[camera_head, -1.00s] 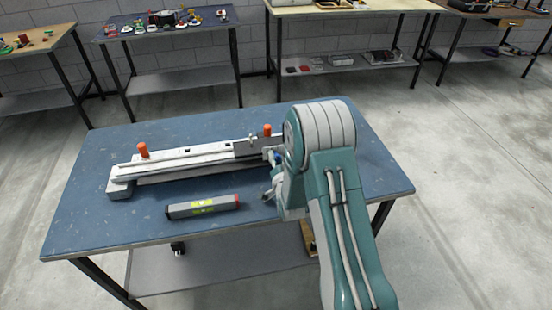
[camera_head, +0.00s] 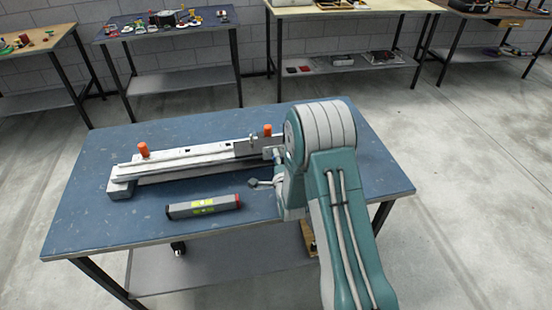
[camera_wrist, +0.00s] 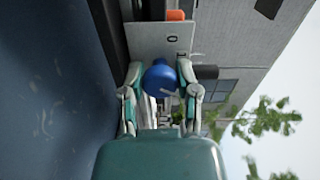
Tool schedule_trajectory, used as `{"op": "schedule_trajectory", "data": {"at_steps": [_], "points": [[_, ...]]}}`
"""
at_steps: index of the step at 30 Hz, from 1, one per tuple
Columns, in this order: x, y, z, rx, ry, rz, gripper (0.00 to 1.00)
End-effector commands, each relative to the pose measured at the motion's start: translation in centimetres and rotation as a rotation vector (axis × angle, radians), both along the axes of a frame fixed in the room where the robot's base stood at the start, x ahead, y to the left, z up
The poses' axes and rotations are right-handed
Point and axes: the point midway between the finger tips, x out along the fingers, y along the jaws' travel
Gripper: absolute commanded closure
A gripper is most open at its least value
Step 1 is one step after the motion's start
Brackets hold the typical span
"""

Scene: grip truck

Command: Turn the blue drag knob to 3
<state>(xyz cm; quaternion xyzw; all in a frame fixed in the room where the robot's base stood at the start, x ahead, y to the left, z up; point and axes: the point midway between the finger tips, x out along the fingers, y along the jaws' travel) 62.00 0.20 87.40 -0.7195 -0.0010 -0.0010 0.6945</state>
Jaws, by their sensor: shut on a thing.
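In the wrist view the blue drag knob (camera_wrist: 160,77) sits between the two fingers of my gripper (camera_wrist: 161,84), which is shut on it. Just beyond it is a pale plate (camera_wrist: 150,40) marked with what looks like a 0. In the head view the long grey rail device (camera_head: 190,166) lies on the blue table, with an orange knob (camera_head: 144,150) at its left and another (camera_head: 267,130) near its right end. My gripper (camera_head: 262,183) is mostly hidden behind my arm at the device's right end. The blue knob is hidden there too.
A grey bar with yellow markings and a red end (camera_head: 203,206) lies in front of the device. The blue table's (camera_head: 95,215) front left is clear. Other tables with small items stand along the back wall.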

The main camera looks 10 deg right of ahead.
Motion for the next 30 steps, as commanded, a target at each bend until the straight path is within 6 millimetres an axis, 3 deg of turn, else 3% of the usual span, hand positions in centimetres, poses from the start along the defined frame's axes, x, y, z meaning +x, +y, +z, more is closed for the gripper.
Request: {"op": "schedule_trajectory", "data": {"at_steps": [15, 30], "points": [[-0.15, -0.06, -0.45, 0.425, 0.013, -0.002, 1.0], [-0.24, -0.03, -0.64, 0.572, 0.018, -0.004, 1.0]]}}
